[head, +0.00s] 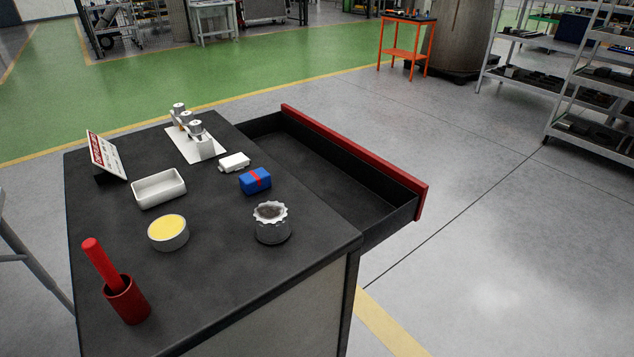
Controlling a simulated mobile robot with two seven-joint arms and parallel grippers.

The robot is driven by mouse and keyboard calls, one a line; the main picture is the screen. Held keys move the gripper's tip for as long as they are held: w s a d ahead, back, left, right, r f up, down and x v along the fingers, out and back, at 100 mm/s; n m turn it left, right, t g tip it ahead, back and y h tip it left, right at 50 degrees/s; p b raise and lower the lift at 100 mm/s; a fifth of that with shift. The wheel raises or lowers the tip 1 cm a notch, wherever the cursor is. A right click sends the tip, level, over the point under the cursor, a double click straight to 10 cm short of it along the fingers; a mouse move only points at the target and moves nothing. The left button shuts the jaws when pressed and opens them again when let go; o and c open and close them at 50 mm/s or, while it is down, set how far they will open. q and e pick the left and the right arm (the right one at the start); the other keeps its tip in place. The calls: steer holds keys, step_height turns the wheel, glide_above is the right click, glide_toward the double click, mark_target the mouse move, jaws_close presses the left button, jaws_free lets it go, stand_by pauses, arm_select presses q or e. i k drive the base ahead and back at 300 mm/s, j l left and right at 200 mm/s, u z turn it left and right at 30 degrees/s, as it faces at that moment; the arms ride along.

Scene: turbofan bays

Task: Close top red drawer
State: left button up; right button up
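The top red drawer (350,145) stands pulled out from the right side of a dark workbench (215,265). It has a long red front panel and black walls, and the inside that I can see is empty. Its red front faces away from the bench, toward the right. Neither of my grippers shows in the head view.
The bench top holds a red cup with a red-handled tool (127,300), a yellow-topped round tin (168,232), a white tray (159,188), a blue box (255,180), a metal knob-like part (271,223) and a sign (107,156). Grey floor (500,230) right of the drawer is clear.

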mark_target(378, 197)
steer(key=i+l+u, duration=0.15)
steer(key=u, duration=0.3)
steer(key=i+l+u, duration=0.1)
steer(key=l+u, duration=0.65)
steer(key=u, duration=0.15)
steer(key=l+u, duration=0.2)
steer(key=l, duration=0.9)
steer(key=k+l+u, duration=0.2)
steer(key=l, duration=0.85)
steer(key=i+l, duration=0.05)
steer(key=i, duration=0.1)
